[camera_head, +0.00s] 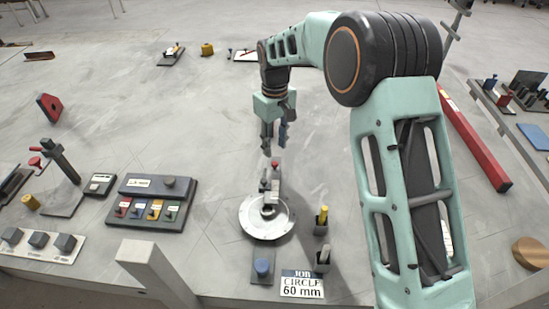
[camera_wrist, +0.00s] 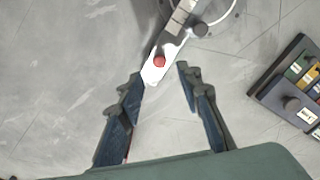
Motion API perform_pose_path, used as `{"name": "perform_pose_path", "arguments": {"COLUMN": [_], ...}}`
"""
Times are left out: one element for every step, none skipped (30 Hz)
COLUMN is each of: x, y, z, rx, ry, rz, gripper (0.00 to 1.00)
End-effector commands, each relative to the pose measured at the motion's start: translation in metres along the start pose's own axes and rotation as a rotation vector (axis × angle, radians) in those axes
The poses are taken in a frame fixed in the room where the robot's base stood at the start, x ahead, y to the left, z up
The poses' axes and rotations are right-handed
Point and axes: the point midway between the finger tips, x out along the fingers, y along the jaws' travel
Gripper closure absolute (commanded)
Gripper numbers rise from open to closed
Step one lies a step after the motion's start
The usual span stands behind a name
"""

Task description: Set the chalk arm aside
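My gripper (camera_head: 275,142) hangs above the bench, a little beyond the round metal disc (camera_head: 283,221). Its blue fingers are apart and empty in the wrist view (camera_wrist: 160,84). A slim pale arm with a red knob, which looks like the chalk arm (camera_head: 270,184), reaches from the disc toward my gripper. In the wrist view the arm's white end (camera_wrist: 154,74) and red knob (camera_wrist: 160,62) lie just past the gap between my fingertips. I cannot see any finger touching it. Part of the disc's rim (camera_wrist: 236,16) shows there too.
A card reading "JOB CIRCLE 60 mm" (camera_head: 302,284) lies in front of the disc beside a blue knob (camera_head: 262,267). Two small holders (camera_head: 321,229) (camera_head: 322,266) stand to its right. A dark panel with coloured switches (camera_head: 150,203) is left.

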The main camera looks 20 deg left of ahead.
Motion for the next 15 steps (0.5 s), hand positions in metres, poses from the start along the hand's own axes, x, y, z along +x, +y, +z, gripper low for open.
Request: {"name": "perform_pose_path", "arguments": {"x": [0.011,0.017,0.024,0.029,0.034,0.041,0.045,0.049,0.053,0.056,0.059,0.061,0.063,0.064,0.065], "y": [-0.001,-0.001,-0.001,-0.001,-0.001,-0.001,0.0,0.0,0.0,0.0,0.0,0.0,0.0,0.0,0.0], "z": [0.001,0.001,0.001,0.001,0.001,0.001,0.0,0.0,0.0,0.0,0.0,0.0,0.0,0.0,0.0], "rx": [0.0,0.0,0.0,-0.001,0.0,-0.001,0.0,0.0,0.0,0.0,0.0,0.0,0.0,0.0,0.0], "ry": [-0.004,-0.004,-0.004,-0.003,-0.002,-0.003,-0.002,-0.001,-0.001,-0.001,-0.001,0.0,0.0,0.0,0.0], "rz": [-0.001,-0.001,-0.002,-0.001,-0.001,-0.001,0.0,0.0,0.0,0.0,0.001,0.001,0.001,0.001,0.002], "gripper": [0.67,0.67,0.67,0.67,0.67,0.67,0.67,0.67,0.67,0.67,0.67,0.67,0.67,0.67,0.67]}}
